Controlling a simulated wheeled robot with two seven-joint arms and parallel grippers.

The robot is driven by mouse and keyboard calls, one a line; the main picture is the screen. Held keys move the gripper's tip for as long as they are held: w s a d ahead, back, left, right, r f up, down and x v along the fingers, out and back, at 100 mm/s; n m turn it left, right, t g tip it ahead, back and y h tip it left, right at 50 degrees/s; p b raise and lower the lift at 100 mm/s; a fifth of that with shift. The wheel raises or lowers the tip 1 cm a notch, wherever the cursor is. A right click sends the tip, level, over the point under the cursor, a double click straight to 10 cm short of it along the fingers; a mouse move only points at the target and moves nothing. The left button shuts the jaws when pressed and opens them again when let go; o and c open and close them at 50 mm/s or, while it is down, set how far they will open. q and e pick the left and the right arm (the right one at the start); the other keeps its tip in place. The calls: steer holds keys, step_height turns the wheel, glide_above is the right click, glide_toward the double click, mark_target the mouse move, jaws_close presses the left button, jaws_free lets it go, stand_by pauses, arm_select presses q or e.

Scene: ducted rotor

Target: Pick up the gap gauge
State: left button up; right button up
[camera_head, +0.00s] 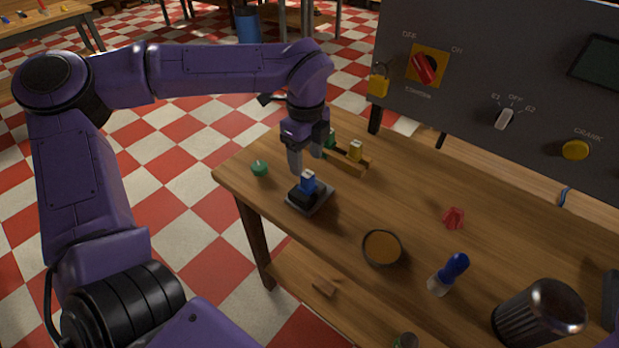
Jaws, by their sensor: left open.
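The piece under my left gripper looks like the gap gauge: a small blue block (308,181) upright on a dark, square grey base (318,204) near the table's left edge. I cannot tell from its shape alone that it is the gauge. My left gripper (305,164) points down just above the blue block, its fingers open. Whether the fingertips touch or straddle the block is not clear. A wooden rack (348,165) right behind it holds a yellow block (355,150) and a green block (331,139), partly hidden by the gripper. My right gripper does not show.
A green knob-like piece (260,168) lies left of the gripper. A round brown dish (382,247), a red piece (453,217), a blue-capped item (448,274) and a ribbed metal cup (540,314) stand rightward. A grey control panel (480,75) rises behind the wooden table (405,195).

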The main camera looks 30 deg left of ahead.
mark_target(307, 173)
arm_select(q)
steer(key=f, duration=0.2)
steer(key=f+p, duration=0.1)
steer(key=f, duration=0.2)
steer(key=shift+d+f, duration=0.2)
steer(key=shift+f, duration=0.35)
jaws_close()
